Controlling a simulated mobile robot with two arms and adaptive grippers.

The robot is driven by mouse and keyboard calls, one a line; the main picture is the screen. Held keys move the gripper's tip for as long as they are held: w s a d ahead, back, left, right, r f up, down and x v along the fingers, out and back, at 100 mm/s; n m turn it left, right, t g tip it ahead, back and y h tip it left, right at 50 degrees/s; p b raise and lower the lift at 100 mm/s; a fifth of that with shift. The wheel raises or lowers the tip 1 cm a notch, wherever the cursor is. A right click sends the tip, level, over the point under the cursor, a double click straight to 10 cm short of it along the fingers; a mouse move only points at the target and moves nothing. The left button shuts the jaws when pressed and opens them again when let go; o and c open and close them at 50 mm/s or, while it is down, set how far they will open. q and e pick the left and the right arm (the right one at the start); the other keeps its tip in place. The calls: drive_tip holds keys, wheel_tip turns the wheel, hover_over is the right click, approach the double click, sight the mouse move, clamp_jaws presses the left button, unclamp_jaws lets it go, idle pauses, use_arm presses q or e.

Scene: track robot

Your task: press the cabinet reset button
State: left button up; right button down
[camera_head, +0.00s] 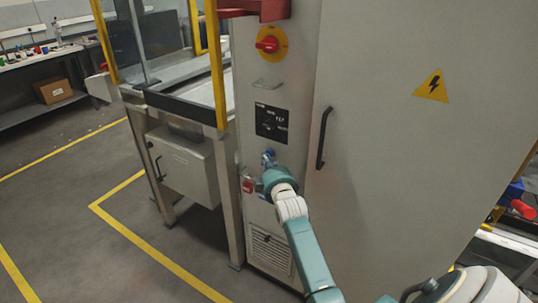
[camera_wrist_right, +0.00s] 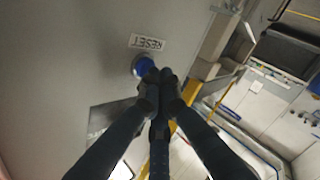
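The blue reset button (camera_wrist_right: 143,66) shows in the right wrist view on the grey cabinet face, beside a white RESET label (camera_wrist_right: 148,42). My right gripper (camera_wrist_right: 160,76) is shut and empty, with its dark fingertips together. The tips overlap the lower right edge of the button in this view; I cannot tell whether they touch it. In the head view my right arm reaches up to the narrow control panel of the cabinet (camera_head: 400,150), and its wrist covers much of the button area. My left gripper is not in view.
The panel also carries a red rotary switch (camera_head: 268,44) on a yellow plate, a dark display (camera_head: 271,123) and a red button (camera_head: 247,185). A black door handle (camera_head: 324,138) sticks out to the right. A yellow-framed machine (camera_head: 218,65) stands left.

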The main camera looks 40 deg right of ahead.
drive_tip(key=shift+s+a, duration=0.25)
drive_tip(key=shift+a, duration=0.3)
drive_tip(key=shift+a+p, duration=0.1)
drive_tip(key=shift+p, duration=0.25)
drive_tip(key=a, duration=0.1)
drive_tip(key=s+a+p, duration=0.1)
drive_tip(key=a, duration=0.1)
drive_tip(key=s+a+p, duration=0.1)
drive_tip(key=shift+a, duration=0.2)
idle(0.4)
